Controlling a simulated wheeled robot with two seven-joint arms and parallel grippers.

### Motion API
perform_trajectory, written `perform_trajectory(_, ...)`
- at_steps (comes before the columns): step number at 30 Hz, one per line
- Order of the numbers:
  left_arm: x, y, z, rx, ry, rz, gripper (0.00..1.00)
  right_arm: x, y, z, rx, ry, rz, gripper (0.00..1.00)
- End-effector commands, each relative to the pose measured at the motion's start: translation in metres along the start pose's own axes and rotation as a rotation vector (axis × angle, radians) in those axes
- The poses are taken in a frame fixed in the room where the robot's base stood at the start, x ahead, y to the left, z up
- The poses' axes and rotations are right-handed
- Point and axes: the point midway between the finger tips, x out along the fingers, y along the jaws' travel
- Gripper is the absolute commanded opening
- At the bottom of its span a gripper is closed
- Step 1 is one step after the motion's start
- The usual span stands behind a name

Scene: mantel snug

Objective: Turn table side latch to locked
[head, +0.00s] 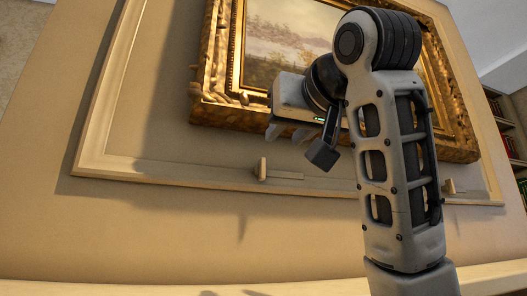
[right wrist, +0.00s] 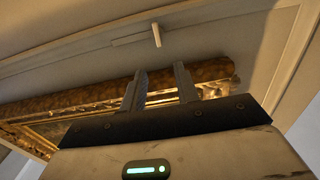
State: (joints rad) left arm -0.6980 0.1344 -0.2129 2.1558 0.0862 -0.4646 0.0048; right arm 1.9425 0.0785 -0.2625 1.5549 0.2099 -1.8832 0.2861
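Two small latches sit on the lower rail of the panel moulding below a gilt-framed painting. The left latch (head: 262,169) has an upright cream tab and a thin bar running right. The other latch (head: 450,187) is at the right, beyond my arm. I cannot tell which is the table side one. My right gripper (head: 286,134) is above the left latch and apart from it. In the right wrist view my gripper (right wrist: 160,84) has its fingers spread with nothing between them, and a latch tab (right wrist: 156,35) stands beyond the tips. My left gripper is not in view.
The gilt picture frame (head: 215,112) is close behind my right gripper, and my arm hides part of it. Raised moulding (head: 150,173) borders the panel. A pale ledge (head: 120,287) runs along the bottom. Bookshelves (head: 507,125) stand at the far right. The wall below the latches is clear.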

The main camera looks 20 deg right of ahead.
Motion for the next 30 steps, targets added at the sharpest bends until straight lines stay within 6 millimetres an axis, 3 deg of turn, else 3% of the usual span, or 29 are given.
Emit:
perform_trajectory(9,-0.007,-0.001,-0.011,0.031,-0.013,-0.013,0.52,0.071,0.001,-0.002,0.001,-0.006,0.003,0.31)
perform_trajectory(15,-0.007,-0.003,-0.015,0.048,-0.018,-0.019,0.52,0.100,0.001,-0.001,0.000,-0.004,0.002,0.31)
perform_trajectory(29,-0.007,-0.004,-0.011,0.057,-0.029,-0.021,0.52,0.112,0.001,0.001,0.000,-0.001,0.002,0.31)
perform_trajectory(30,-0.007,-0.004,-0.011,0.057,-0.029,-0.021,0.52,0.112,0.001,0.001,0.000,-0.001,0.001,0.20)
